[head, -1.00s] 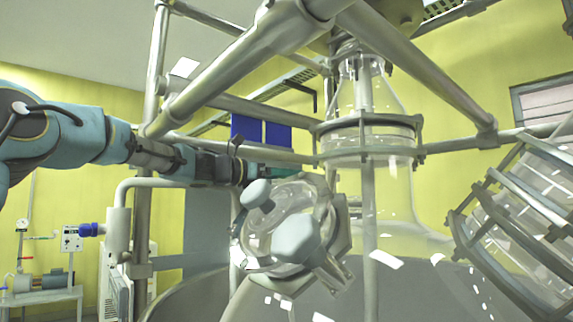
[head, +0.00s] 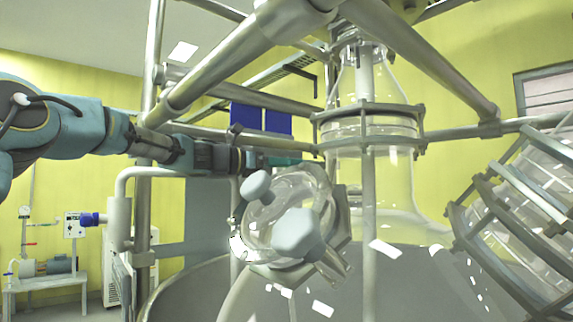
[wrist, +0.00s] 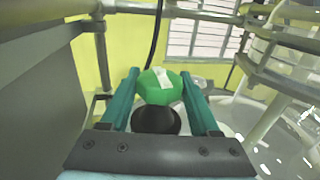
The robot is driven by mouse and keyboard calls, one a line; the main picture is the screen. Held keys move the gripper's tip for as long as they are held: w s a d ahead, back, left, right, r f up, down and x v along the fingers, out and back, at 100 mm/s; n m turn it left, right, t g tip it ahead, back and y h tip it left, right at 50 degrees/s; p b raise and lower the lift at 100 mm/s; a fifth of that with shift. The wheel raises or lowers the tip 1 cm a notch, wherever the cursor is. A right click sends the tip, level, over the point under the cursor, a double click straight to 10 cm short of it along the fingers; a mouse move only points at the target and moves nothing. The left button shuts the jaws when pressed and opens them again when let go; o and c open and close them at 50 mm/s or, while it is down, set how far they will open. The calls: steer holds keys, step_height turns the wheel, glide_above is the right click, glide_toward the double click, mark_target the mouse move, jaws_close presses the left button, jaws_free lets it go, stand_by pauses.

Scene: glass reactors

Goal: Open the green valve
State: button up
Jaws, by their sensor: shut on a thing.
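The green valve (wrist: 161,88) shows in the wrist view as a round green knob with a pale strip across its top. My gripper (wrist: 160,78) has its two teal fingers on either side of the knob and is shut on it. A dark round piece (wrist: 156,121) sits between the fingers, nearer the palm. In the head view, my gripper (head: 283,160) reaches in from the left, behind the glass flask's upper edge. The green valve cannot be made out there.
A tilted glass flask (head: 283,213) with grey knobs stands in front of my gripper. Metal frame bars (head: 235,62) cross above and around it. A tall glass vessel (head: 398,195) stands to the right. A large grey tank (head: 195,290) lies below.

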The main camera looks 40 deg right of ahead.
steer(key=shift+f+n+t+b, duration=0.2)
steer(key=shift+n+t+b, duration=0.4)
steer(key=shift+b, duration=0.55)
steer(key=shift+c, duration=0.3)
steer(key=n+t+b, duration=0.1)
steer(key=t+b, duration=0.2)
steer(key=shift+s+n+h, duration=0.1)
steer(key=shift+n+h, duration=0.3)
steer(key=shift+n+t+b, duration=0.6)
steer(key=shift+t+b, duration=0.2)
steer(key=shift+t, duration=0.3)
steer(key=shift+r+n+t, duration=0.2)
steer(key=shift+n+t, duration=0.2)
steer(key=shift+t, duration=0.3)
steer(key=o, duration=1.1)
steer(key=g, duration=0.1)
steer(key=m+p, duration=0.1)
steer(key=g+p, duration=0.1)
steer(key=shift+w+r+m+g, duration=0.25)
steer(key=shift+m+g, duration=0.05)
steer(key=m+g+p, duration=0.2)
steer(key=g+p, duration=0.2)
steer(key=shift+s+m+y+p, duration=0.1)
steer(key=shift+m+y+p, duration=0.2)
steer(key=shift+m+p, duration=0.1)
steer(key=shift+f+g+p, duration=0.15)
steer(key=shift+g+p, duration=0.15)
steer(key=shift+g, duration=0.2)
